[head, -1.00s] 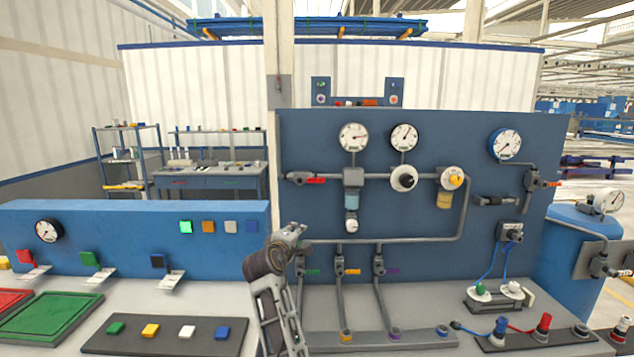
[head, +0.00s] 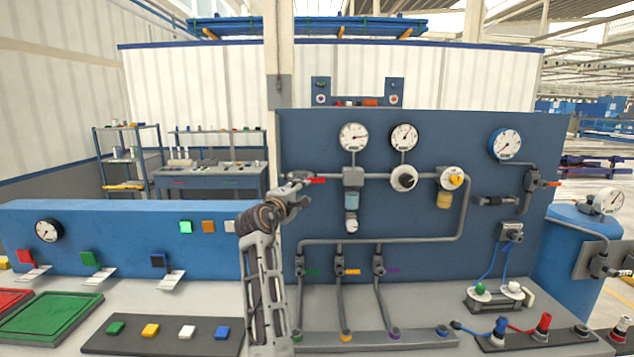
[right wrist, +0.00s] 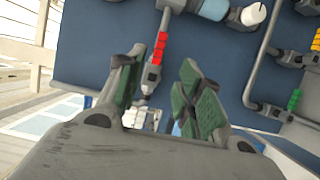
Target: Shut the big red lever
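The big red lever (head: 317,181) sits on the valve at the left end of the upper pipe on the blue panel. It lies in line with the pipe. In the right wrist view the red lever (right wrist: 159,47) shows just beyond the fingertips. My right gripper (head: 303,188) is just left of and slightly below the lever and partly covers its valve. In the right wrist view its green-padded fingers (right wrist: 163,78) are spread, with no object held between them. I cannot tell whether a finger touches the valve. My left gripper is not in view.
The blue panel (head: 420,220) stands close behind the gripper. Gauges, a blue filter bowl (head: 351,199) and pipes stick out from it. Below are valves with green, yellow (head: 352,272) and purple levers. A dark tray of coloured blocks (head: 160,346) lies at the front left.

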